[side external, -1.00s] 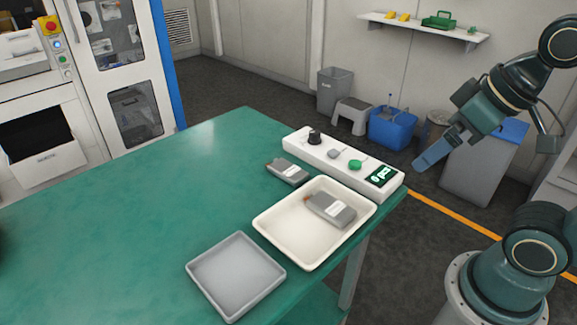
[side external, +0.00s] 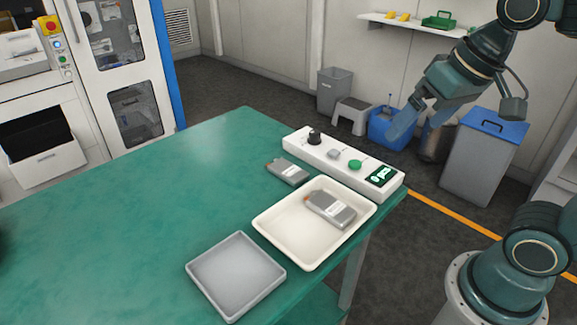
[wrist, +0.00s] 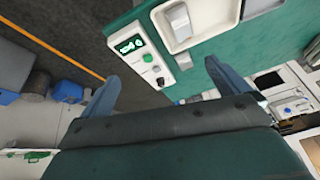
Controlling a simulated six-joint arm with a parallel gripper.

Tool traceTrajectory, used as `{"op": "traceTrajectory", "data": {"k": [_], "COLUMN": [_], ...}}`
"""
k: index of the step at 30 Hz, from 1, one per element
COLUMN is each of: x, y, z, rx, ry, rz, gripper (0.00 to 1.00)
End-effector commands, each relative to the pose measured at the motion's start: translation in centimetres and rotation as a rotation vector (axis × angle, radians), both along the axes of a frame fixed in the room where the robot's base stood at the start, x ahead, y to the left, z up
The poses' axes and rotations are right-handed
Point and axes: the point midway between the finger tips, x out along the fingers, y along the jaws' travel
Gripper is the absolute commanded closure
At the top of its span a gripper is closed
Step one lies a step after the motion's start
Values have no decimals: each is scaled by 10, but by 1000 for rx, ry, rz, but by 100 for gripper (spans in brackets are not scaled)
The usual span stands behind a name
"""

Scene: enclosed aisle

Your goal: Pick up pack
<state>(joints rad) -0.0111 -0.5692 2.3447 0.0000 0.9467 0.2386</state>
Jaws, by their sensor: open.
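One grey pack (side external: 330,209) with a white label and an orange-brown end lies in the cream tray (side external: 275,244) on the green table. A second grey pack (side external: 287,171) lies on the table between that tray and the white control panel. My gripper (side external: 412,125) is open and empty, in the air beyond the right end of the panel, higher than the table. In the wrist view my two fingers (wrist: 162,86) stand wide apart with the panel's end between them. The pack in the tray (wrist: 180,22) shows at the top there.
A white panel (side external: 352,165) with a black knob, buttons and a green display runs along the table's far right edge. An empty grey tray (side external: 236,277) sits near the front edge.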

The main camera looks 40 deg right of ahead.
Motion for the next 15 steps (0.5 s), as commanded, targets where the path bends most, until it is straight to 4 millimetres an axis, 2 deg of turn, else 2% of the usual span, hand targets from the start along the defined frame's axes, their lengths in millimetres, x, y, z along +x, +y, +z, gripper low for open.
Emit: {"op": "traceTrajectory", "data": {"k": [7,15], "x": [50,105], "y": [4,9], "z": [12,12], "rx": [89,166], "ry": [80,161], "rz": [-215,-458], "gripper": [0,0]}}
